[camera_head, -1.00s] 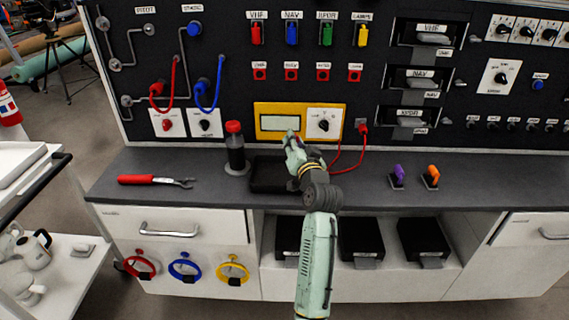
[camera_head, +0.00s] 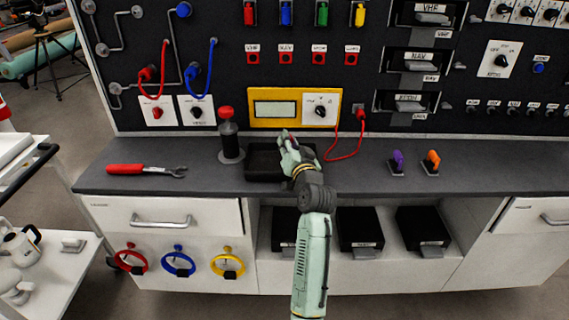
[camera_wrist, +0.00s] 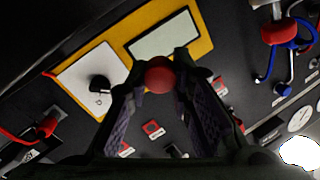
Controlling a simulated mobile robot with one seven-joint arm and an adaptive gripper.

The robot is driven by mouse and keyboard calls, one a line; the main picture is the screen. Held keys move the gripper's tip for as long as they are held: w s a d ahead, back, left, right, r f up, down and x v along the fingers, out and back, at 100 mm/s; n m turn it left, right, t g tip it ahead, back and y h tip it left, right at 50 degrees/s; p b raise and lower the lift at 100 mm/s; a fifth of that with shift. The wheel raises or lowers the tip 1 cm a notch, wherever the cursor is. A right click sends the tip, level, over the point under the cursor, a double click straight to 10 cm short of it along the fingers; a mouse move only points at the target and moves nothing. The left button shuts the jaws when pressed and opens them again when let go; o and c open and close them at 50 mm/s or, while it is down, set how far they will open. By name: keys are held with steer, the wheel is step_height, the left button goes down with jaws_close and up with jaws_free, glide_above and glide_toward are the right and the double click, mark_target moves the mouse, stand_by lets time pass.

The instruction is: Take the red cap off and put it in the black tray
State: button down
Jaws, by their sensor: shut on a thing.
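My gripper (camera_head: 285,137) is over the back right part of the black tray (camera_head: 256,175) in the head view. In the wrist view its fingertips (camera_wrist: 159,75) are shut on a round red piece, the red cap (camera_wrist: 159,76). In the head view I cannot make out the held piece at the fingertips. The black tray lies on the bench below the yellow box, partly hidden by my arm.
The yellow box (camera_head: 258,121) with display and dial is on the panel behind the tray. A red cable (camera_head: 358,145) hangs to its right.

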steer(key=c, duration=1.3)
jaws_free()
steer(key=shift+c, duration=0.2)
steer(key=v, duration=1.2)
